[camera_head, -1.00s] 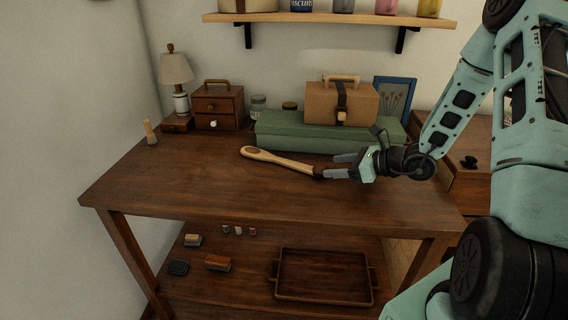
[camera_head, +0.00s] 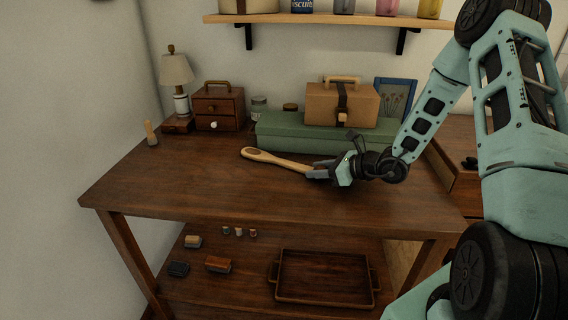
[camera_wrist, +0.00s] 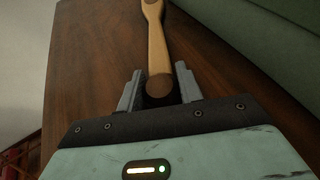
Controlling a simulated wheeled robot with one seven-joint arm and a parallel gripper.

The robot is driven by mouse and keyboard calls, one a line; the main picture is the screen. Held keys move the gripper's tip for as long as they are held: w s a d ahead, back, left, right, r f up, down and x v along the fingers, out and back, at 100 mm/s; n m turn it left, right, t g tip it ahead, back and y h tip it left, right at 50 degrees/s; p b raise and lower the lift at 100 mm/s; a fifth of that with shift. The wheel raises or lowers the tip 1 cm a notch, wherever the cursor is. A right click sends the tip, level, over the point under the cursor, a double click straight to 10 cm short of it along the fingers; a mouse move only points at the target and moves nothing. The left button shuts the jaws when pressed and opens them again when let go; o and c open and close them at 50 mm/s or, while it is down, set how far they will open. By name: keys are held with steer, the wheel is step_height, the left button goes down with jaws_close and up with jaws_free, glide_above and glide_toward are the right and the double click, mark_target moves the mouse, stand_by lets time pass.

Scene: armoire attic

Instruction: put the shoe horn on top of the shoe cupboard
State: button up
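A long wooden tool (camera_head: 275,159) with a dark oval inset in its wide left end, which looks like the shoe horn, lies on the wooden table (camera_head: 190,190). My gripper (camera_head: 313,170) is low over the table at the tool's right end. The fingers are open, with gaps on both sides. A wooden cabinet (camera_head: 459,180) stands to the right, partly behind my arm; I cannot tell whether it is the shoe cupboard.
A long green box (camera_head: 285,132) lies behind the tool, bearing a brown case (camera_head: 360,103). A lamp (camera_head: 176,72), a small drawer chest (camera_head: 218,108) and a brush (camera_head: 151,133) stand at the back left. A tray (camera_head: 325,277) sits on the lower shelf. The table's front is clear.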

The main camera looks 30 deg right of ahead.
steer(key=shift+r, duration=0.1)
steer(key=shift+c, duration=0.4)
step_height(320, 180, up, 18)
steer(key=p, duration=0.3)
steer(key=shift+p, duration=0.3)
